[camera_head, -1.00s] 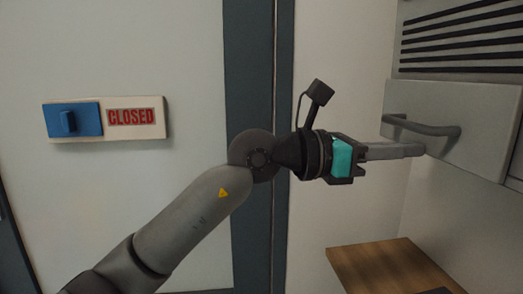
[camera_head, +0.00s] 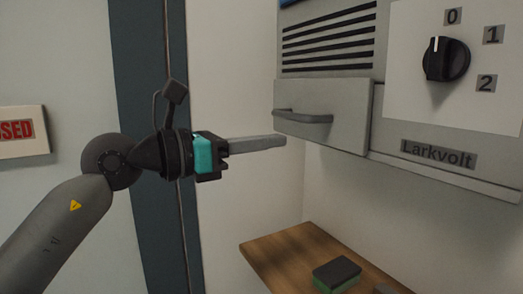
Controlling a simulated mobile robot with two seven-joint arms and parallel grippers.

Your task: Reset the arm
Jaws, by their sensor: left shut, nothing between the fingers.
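My left arm comes in from the left, and its gripper (camera_head: 284,141) points to the right. The long grey fingers are shut together with nothing between them. The fingertips appear in the picture just below and left of a grey drawer handle (camera_head: 303,117) on a wall unit; whether they touch the unit I cannot tell, but the handle is not between the fingers. My right gripper is not in view.
The grey unit (camera_head: 400,175) labelled Larkvolt has vents and a black knob (camera_head: 446,60) marked 0, 1, 2. Below is a wooden surface (camera_head: 283,252) with a green and black sponge (camera_head: 337,274).

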